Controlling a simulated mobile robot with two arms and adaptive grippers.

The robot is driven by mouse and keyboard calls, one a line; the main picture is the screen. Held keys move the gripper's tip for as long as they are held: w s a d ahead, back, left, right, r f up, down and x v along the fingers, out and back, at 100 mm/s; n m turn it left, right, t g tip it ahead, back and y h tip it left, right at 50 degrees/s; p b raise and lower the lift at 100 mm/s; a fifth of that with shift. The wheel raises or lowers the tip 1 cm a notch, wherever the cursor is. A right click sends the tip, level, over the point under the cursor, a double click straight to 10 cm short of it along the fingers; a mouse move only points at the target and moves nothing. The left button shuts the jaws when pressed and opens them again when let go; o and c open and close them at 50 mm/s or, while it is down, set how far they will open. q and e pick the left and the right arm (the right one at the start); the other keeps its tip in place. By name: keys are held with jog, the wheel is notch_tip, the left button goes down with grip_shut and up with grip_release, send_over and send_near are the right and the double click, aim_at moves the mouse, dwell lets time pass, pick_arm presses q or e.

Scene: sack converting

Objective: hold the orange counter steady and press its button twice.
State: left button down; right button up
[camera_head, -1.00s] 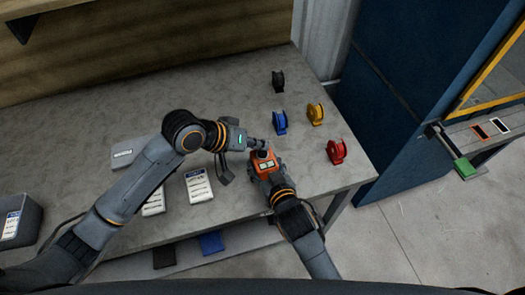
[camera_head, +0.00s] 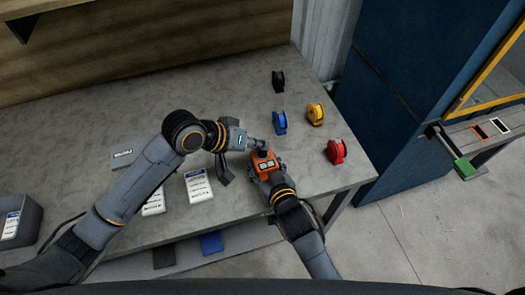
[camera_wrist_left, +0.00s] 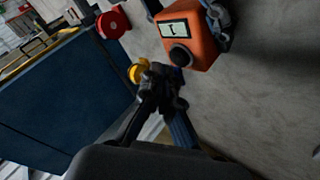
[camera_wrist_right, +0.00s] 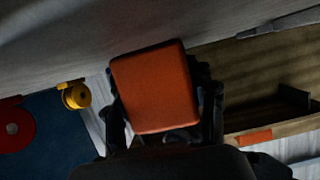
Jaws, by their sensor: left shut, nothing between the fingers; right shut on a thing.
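The orange counter (camera_head: 264,164) sits on the grey table, with a small display and a round black button (camera_wrist_left: 180,55) on its face. My right gripper (camera_wrist_right: 165,130) is shut on the counter from the near side; the orange body fills the space between its fingers in the right wrist view. My left gripper (camera_head: 259,146) is shut and empty, its fingertips close beside the counter's far, button end. In the left wrist view its closed fingertips (camera_wrist_left: 160,80) are just by the button. I cannot tell whether they touch it. The display shows a character that looks like 1.
A grey bin (camera_head: 20,220) is at far left.

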aim_at(260, 154)
dwell(0.4)
pick_arm(q)
jog(key=shift+f, duration=0.45)
jog(key=shift+f, duration=0.55)
dwell(0.8)
jog(key=shift+r, duration=1)
jog(key=shift+r, duration=2.5)
